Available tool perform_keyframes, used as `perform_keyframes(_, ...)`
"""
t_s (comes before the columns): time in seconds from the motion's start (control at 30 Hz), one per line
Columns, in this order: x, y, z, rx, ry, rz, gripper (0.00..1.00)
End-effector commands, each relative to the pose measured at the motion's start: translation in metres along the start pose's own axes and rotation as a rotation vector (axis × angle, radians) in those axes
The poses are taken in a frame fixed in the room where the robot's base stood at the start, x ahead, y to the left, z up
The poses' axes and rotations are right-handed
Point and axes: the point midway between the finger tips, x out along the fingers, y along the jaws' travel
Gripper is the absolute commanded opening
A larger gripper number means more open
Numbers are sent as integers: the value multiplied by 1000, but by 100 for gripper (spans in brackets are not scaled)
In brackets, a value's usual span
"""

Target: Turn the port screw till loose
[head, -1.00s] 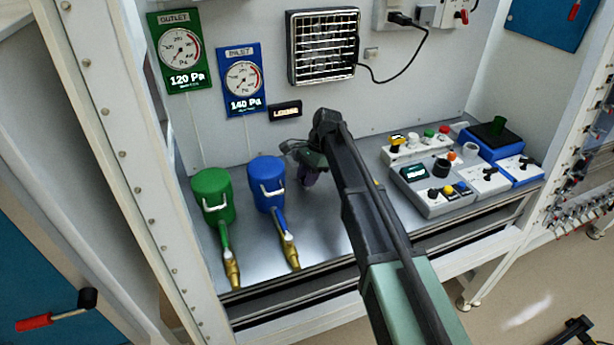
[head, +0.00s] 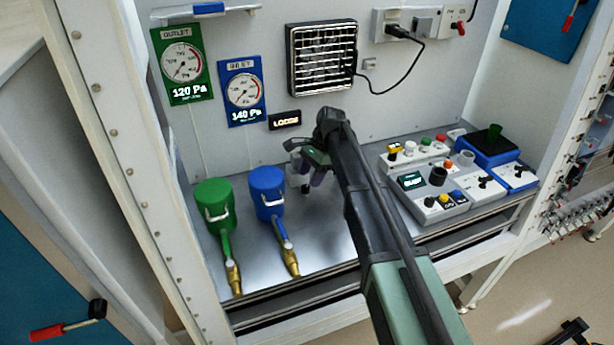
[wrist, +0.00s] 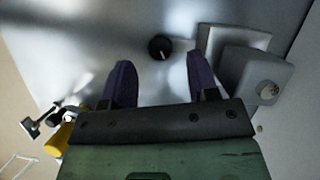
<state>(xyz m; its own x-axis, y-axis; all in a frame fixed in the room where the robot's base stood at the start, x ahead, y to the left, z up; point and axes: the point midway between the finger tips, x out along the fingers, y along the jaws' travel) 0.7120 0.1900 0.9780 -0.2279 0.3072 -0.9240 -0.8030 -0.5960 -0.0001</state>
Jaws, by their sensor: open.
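My gripper (head: 310,172) is at the back of the metal worktop, right of the blue canister. In the wrist view my gripper (wrist: 160,68) is open, its two purple fingers apart with nothing held. A round black knob with a white line (wrist: 160,47) shows between the fingertips, apart from them. A grey block with a small round screw-like piece (wrist: 268,92) is right of the right finger; I cannot tell which of these is the port screw. A small lit sign reading LOOSE (head: 286,120) is on the back wall.
A green canister (head: 214,200) and a blue canister (head: 266,190), with brass-tipped hoses, stand left of my gripper. Control boxes (head: 440,205) with knobs and buttons stand to the right. A vent grille (head: 322,55) and two pressure gauges (head: 182,62) are on the wall. The front middle worktop is clear.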

Motion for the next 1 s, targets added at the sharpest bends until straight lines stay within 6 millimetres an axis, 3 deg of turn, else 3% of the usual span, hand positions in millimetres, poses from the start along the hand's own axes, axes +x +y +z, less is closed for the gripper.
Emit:
perform_keyframes(0.03, -26, -1, 5, 1, 0, -1, 54)
perform_keyframes(0.1, -45, -1, 5, 2, 0, -1, 54)
perform_keyframes(0.27, -72, 0, 3, 1, 1, 0, 54)
perform_keyframes(0.6, -71, 1, 0, 9, 1, -4, 54)
perform_keyframes(0.67, -70, 8, 1, 76, 5, -30, 54)
perform_keyframes(0.83, -70, 27, 4, 430, 5, -179, 54)
perform_keyframes(1.0, -68, 24, 2, 489, -1, -203, 54)
